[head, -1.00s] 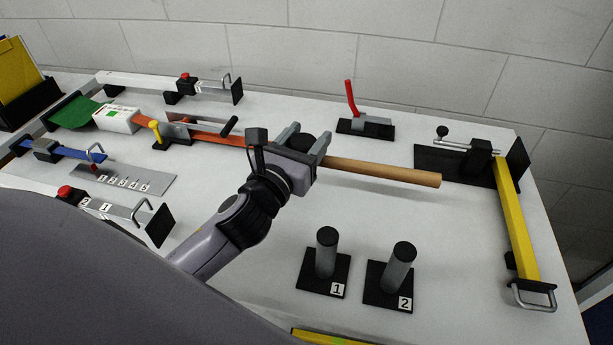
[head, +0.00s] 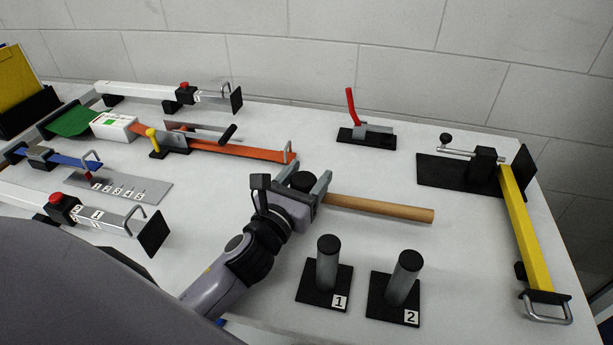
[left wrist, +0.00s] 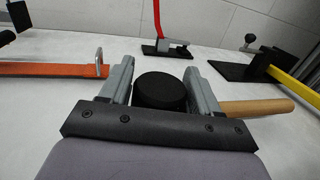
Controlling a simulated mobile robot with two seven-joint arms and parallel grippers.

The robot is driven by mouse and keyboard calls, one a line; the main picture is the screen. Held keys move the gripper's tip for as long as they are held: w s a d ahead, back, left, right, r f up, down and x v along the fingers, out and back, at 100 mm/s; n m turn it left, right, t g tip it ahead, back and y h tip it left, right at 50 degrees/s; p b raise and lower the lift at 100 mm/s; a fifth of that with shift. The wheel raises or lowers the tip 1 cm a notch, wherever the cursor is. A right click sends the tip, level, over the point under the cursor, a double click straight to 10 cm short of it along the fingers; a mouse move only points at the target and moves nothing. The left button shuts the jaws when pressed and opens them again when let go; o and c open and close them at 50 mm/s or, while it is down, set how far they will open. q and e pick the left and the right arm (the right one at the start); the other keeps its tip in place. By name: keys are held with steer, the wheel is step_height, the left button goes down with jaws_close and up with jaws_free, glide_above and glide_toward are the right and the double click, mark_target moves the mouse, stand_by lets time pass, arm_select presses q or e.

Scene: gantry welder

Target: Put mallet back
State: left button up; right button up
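The mallet (head: 385,208) has a light wooden handle and a black round head. My left gripper (head: 309,178) is shut on the mallet at its head, over the middle of the table. In the left wrist view the black head (left wrist: 160,90) sits between the two fingers, and the handle (left wrist: 260,106) points right past the right finger. The exact contact of the fingers is partly hidden. My right gripper is not in view.
Two upright grey posts with black caps, marked 1 (head: 327,265) and 2 (head: 403,279), stand just in front of the mallet. A red-handled toggle clamp (head: 367,130) is behind. A yellow bar (head: 525,235) lies at right. An orange bar (head: 240,150) and gauges fill the left.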

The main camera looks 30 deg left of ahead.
arm_select(q)
steer(key=shift+o, duration=0.8)
steer(key=shift+r, duration=0.15)
steer(key=shift+s, duration=0.4)
steer(key=s, duration=0.3)
steer(key=s+b, duration=0.1)
steer(key=s, duration=0.3)
steer(key=s+b, duration=0.1)
steer(key=s, duration=0.2)
steer(key=shift+s+d+f, duration=0.15)
steer(key=shift+s+f, duration=0.05)
steer(key=shift+f, duration=0.05)
steer(key=shift+s, duration=0.35)
